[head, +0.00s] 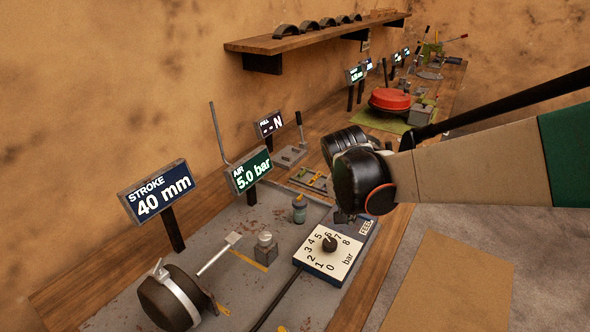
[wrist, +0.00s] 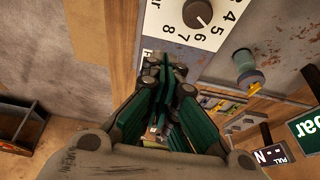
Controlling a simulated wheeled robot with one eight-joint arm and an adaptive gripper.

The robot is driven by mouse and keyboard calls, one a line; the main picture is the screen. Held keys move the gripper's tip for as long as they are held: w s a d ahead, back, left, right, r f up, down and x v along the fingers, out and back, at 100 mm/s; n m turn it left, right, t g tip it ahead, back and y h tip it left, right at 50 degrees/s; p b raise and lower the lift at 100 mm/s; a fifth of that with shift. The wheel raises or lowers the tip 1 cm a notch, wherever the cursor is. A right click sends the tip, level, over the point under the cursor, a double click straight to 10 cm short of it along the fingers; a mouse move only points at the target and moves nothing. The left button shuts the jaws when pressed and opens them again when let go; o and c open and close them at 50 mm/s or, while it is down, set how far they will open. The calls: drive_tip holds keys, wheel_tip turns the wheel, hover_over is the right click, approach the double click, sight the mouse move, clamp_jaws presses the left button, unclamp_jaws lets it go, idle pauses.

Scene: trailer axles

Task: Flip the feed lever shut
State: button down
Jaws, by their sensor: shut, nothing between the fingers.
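The FEED label (head: 366,227) sits at the far right corner of the blue-edged box with the white pressure dial plate (head: 322,262). In the wrist view the dial plate (wrist: 172,32) is at the top, with the label partly cut off by my fingers. I cannot make out the feed lever; my gripper and wrist cover the area by the label. My gripper (head: 344,216) is low at the far end of the box, mostly hidden behind my wrist. In the wrist view my gripper (wrist: 166,62) is shut and empty, its fingertips beside the label. Contact cannot be told.
A small bottle (head: 299,209) stands left of the box. An AIR sign (head: 250,176) reads 5.0 bar and a STROKE sign (head: 158,192) reads 40 mm. A clamped cylinder (head: 166,303) lies front left.

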drive_tip(key=b+x, duration=0.3)
drive_tip(key=x, duration=0.7)
drive_tip(key=shift+s+b, duration=0.1)
drive_tip(key=shift+b, duration=0.2)
drive_tip(key=w+d, duration=0.1)
drive_tip(key=w+b, duration=0.1)
drive_tip(key=shift+w+d, duration=0.3)
drive_tip(key=shift+d, duration=0.1)
drive_tip(key=shift+w+d+r, duration=0.1)
drive_tip(key=shift+w+d, duration=0.15)
drive_tip(key=shift+w, duration=0.1)
